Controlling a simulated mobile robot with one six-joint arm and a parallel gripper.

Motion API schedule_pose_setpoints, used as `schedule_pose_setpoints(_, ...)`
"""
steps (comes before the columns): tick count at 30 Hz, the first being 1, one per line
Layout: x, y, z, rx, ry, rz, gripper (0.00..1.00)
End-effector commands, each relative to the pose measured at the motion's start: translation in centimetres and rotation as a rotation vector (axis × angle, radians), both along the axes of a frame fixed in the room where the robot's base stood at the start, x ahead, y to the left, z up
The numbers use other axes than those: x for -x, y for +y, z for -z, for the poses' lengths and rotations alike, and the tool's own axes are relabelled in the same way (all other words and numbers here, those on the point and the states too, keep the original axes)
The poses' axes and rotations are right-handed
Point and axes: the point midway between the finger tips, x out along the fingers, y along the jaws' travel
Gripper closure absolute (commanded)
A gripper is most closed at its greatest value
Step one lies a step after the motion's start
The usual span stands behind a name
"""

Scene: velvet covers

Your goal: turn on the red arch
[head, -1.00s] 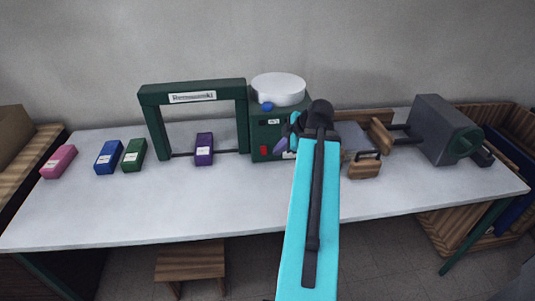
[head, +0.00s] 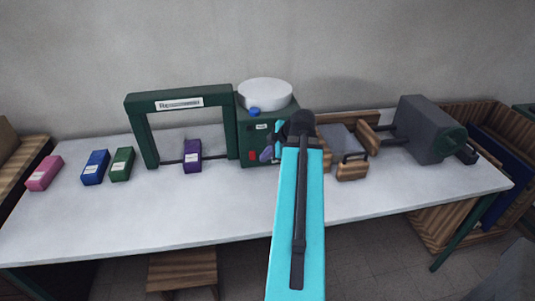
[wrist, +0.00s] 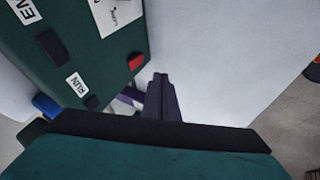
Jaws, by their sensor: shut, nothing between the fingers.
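No red arch shows; the arch (head: 181,101) is dark green, with a white sign on its top bar, and stands on the table. Beside it on the right is a green control box (head: 245,129) with a white round bowl on top and a red switch (head: 253,155) low on its front. In the wrist view the box's panel (wrist: 95,65) shows a red switch (wrist: 136,62), dark switches and a RUN label. My gripper (head: 267,153) is shut and empty, close in front of the box's right side. Its dark purple fingers (wrist: 160,98) are near the red switch; contact cannot be told.
A purple block (head: 192,156) lies under the arch. Green (head: 122,164), blue (head: 95,167) and pink (head: 44,173) blocks lie to the left. A wooden fixture (head: 351,167) and a grey machine (head: 425,130) stand to the right. The front tabletop is clear.

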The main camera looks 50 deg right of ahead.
Motion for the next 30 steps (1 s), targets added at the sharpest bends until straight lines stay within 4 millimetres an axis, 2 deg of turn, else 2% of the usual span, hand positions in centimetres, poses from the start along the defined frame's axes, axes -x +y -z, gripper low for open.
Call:
schedule_pose_setpoints(23, -4.1, -0.1, 5.8, -0.002, 0.001, 0.001, 1.00)
schedule_pose_setpoints(30, -5.7, -1.7, 5.8, 0.000, -0.001, 0.001, 1.00)
